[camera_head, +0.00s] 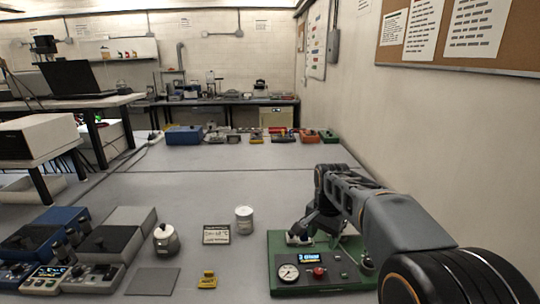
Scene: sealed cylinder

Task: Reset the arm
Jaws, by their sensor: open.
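My arm reaches in from the lower right and bends down over the green device (322,273) on the grey table. The device has a small lit display, a round white gauge and a red knob. My gripper (300,238) is open, low at the device's back left part, by a pale fitting. My arm links partly hide the device's right side. I cannot tell whether the fingers touch the fitting. A white-grey cylinder (244,220) stands upright on the table, left of my gripper and apart from it.
Left of the device are a small sign (216,234), a metal kettle-like pot (166,240), a yellow item (207,280) and a flat grey plate (153,282). Dark instruments (100,245) fill the lower left. A wall (430,130) rises at right. The table's middle is clear.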

